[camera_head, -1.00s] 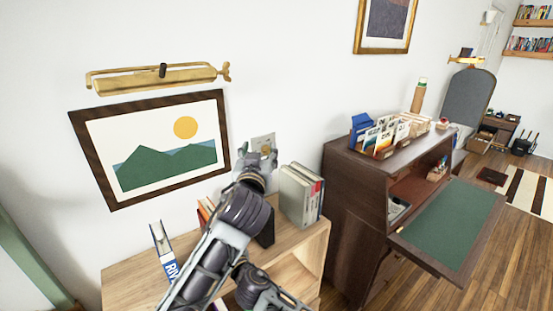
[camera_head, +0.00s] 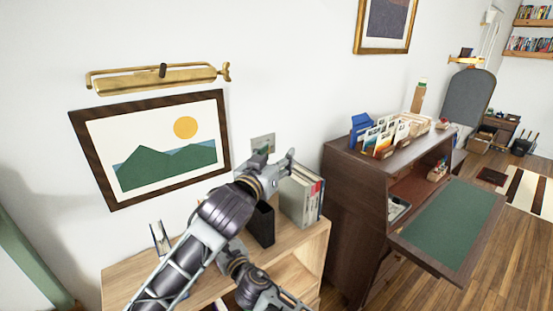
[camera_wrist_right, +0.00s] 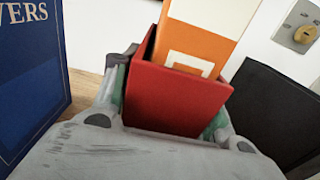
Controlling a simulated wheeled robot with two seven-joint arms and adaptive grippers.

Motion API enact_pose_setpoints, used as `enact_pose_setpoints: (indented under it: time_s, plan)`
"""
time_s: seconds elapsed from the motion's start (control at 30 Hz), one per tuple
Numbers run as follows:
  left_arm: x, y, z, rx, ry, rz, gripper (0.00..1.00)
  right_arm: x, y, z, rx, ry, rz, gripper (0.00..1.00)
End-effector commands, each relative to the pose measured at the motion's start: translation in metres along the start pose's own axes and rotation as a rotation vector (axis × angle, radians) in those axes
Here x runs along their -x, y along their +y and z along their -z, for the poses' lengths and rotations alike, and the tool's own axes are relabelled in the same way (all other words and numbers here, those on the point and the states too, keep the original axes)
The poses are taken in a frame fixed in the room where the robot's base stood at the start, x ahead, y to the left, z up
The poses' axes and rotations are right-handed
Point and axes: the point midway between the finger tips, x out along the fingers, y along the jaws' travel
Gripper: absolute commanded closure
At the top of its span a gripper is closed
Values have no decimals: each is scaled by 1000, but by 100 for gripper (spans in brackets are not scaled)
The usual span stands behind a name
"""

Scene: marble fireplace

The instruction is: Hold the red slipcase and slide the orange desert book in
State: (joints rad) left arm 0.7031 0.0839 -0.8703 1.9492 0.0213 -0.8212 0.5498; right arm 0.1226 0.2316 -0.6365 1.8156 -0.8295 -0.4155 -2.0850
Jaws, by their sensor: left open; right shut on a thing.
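In the right wrist view the red slipcase (camera_wrist_right: 180,98) is between the fingers of my right gripper (camera_wrist_right: 168,103), which is shut on it. The orange book (camera_wrist_right: 195,45), with a cream band, stands in the slipcase's open top, its upper part sticking out above the red walls. How deep it sits is hidden. In the head view my left arm covers the slipcase and the book. My left gripper (camera_head: 287,168) is open, to the right of them, above the shelf and close to the grey books. It looks empty.
A black box (camera_head: 261,224) stands on the wooden shelf top (camera_head: 286,238), and also shows right of the slipcase in the wrist view (camera_wrist_right: 275,110). Grey books (camera_head: 299,195) stand at the right end. A blue book (camera_wrist_right: 32,75) is on the left. A wall plate (camera_head: 263,143) is behind.

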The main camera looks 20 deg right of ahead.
Motion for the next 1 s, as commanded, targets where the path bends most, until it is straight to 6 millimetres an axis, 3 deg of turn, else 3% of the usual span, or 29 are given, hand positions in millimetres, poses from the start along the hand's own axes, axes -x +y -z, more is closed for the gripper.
enact_pose_setpoints:
  time_s: [1.0]
  plan:
    - [4,4,0,0,0,-52,45,0,0,-4,0,-6,-1,85]
